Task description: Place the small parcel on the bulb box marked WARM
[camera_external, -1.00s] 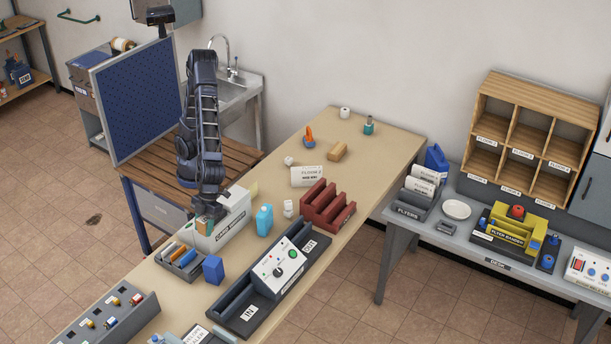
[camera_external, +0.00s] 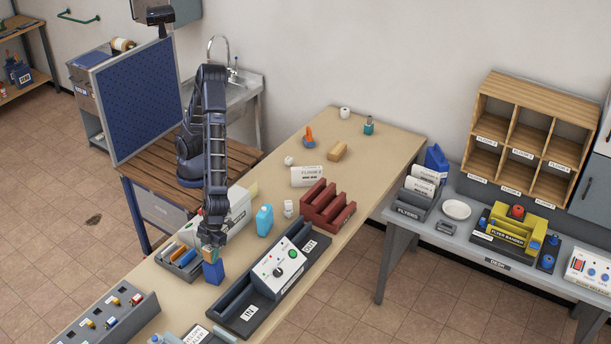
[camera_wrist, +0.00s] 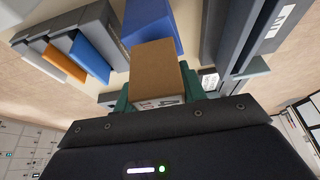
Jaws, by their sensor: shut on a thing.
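My gripper (camera_external: 212,246) is shut on a small brown parcel (camera_wrist: 155,72), which sits between its teal fingertips in the wrist view. The blue box (camera_wrist: 150,22) also shows just beyond the parcel in the wrist view. I cannot tell whether the parcel touches it. No WARM marking is readable in either view, so I cannot tell which thing is the bulb box.
A grey rack (camera_external: 168,258) with orange and blue items stands left of the gripper. A white labelled box (camera_external: 240,206) is behind it. A grey tray (camera_external: 240,318) with a control box (camera_external: 279,266) lies to the right. The table is freer toward its far end.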

